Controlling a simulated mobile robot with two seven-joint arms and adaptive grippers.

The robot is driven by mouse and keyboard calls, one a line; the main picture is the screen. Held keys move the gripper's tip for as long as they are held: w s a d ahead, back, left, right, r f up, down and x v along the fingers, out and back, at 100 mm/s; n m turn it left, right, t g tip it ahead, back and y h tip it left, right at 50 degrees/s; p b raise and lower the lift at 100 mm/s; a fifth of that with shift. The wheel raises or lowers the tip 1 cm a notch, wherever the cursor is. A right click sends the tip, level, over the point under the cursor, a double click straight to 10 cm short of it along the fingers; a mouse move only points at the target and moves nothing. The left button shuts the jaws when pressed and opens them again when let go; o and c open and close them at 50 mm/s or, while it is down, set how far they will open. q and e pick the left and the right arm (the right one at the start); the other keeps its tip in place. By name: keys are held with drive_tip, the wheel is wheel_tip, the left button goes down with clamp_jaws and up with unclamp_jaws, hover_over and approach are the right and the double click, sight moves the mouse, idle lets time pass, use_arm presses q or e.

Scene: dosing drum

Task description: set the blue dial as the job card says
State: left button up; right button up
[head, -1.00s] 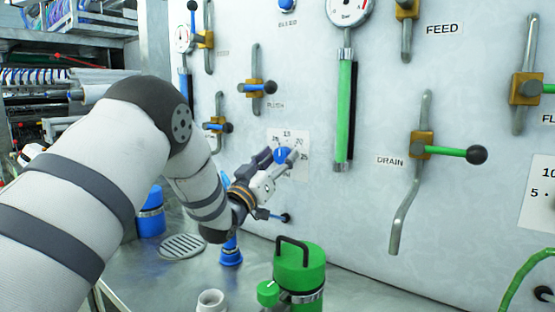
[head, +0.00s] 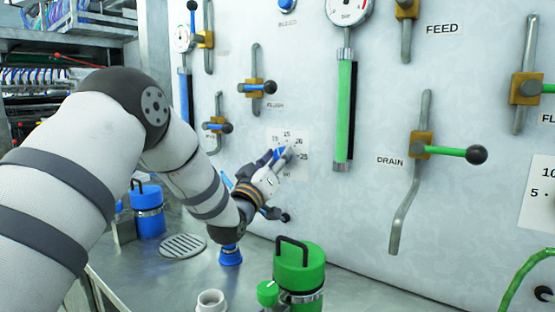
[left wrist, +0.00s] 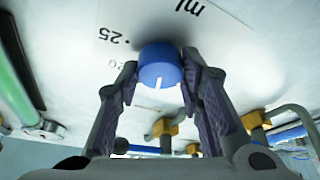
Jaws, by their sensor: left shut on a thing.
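The blue dial (head: 279,153) sits on a white scale plate (head: 301,168) on the panel; 15, 20 and 25 can be read there. My left gripper (head: 277,158) is shut on it, one finger on each side. In the left wrist view the blue dial (left wrist: 160,58) shows between the fingertips of the left gripper (left wrist: 160,75). Its white mark points toward the bottom of that picture, with 25 and a partly faded 20 to its left. The number the mark faces is hidden or unclear. My right gripper and a job card are not in view.
Below stand a green canister (head: 300,268), a blue canister (head: 148,212) and a small white cup (head: 211,301) on the metal bench (head: 185,275). The green-handled DRAIN lever (head: 450,151) and a green gauge tube (head: 345,112) are right of the dial.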

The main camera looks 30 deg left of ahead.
use_arm(q)
drive_tip(key=n+y, duration=0.1)
drive_tip(key=n, duration=0.2)
drive_tip(key=n+g+y, duration=0.1)
drive_tip(key=n, duration=0.3)
drive_tip(key=shift+r+g+y, duration=0.1)
drive_tip(key=shift+g+y, duration=0.2)
drive_tip(key=shift+y, duration=0.1)
drive_tip(key=shift+d, duration=0.1)
drive_tip(key=o, duration=1.2)
drive_tip(key=shift+c, duration=0.2)
drive_tip(key=v, duration=0.7)
drive_tip(key=shift+s, duration=0.3)
